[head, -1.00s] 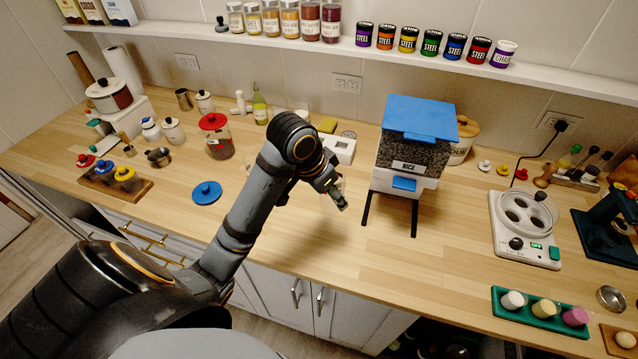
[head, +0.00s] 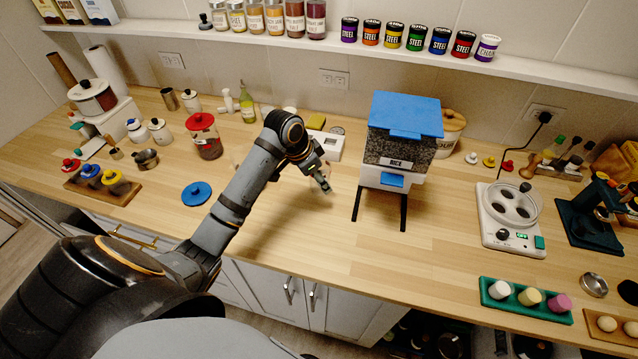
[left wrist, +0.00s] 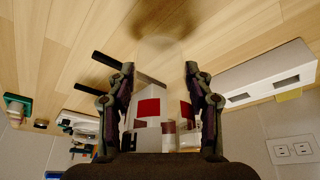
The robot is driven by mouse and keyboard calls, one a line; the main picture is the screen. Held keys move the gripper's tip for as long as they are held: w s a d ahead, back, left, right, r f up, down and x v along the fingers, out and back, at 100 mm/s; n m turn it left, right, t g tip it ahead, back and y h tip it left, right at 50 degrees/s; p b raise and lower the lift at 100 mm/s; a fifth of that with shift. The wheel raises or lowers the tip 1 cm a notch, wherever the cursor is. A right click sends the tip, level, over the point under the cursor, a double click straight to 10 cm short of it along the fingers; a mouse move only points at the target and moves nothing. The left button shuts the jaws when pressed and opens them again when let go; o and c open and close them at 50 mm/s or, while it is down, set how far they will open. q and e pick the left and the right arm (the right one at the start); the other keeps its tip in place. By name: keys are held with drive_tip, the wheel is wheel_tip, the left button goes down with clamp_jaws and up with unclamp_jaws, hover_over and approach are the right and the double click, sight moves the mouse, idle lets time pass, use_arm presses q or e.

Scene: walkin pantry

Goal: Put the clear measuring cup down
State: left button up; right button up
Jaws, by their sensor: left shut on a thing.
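My left gripper (head: 323,184) is over the counter, between the white box-shaped device and the rice dispenser. In the left wrist view my left gripper (left wrist: 160,108) has its two fingers apart on either side of the clear measuring cup (left wrist: 161,46). The cup is see-through and shows only as a faint pale outline. A dark, blurred shadow lies on the wood by it. I cannot tell whether the cup touches the counter. In the head view the gripper and arm largely hide the cup. My right gripper is in neither view.
The rice dispenser (head: 399,152) stands on dark legs just right of the gripper. The white device (head: 324,146) is behind it. A blue lid (head: 196,193) lies to the left. The wooden counter (head: 290,225) in front of the gripper is clear.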

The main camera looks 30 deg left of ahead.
sight(319, 187)
use_arm(q)
drive_tip(key=shift+w+a+f, duration=0.2)
drive_tip(key=shift+w+f, duration=0.25)
drive_tip(key=shift+f, duration=0.1)
drive_tip(key=shift+w+f+p, duration=0.1)
drive_tip(key=shift+f+p, duration=0.55)
drive_tip(key=shift+f, duration=1.1)
drive_tip(key=shift+f, duration=0.1)
drive_tip(key=o, duration=1.1)
drive_tip(key=shift+a, duration=0.1)
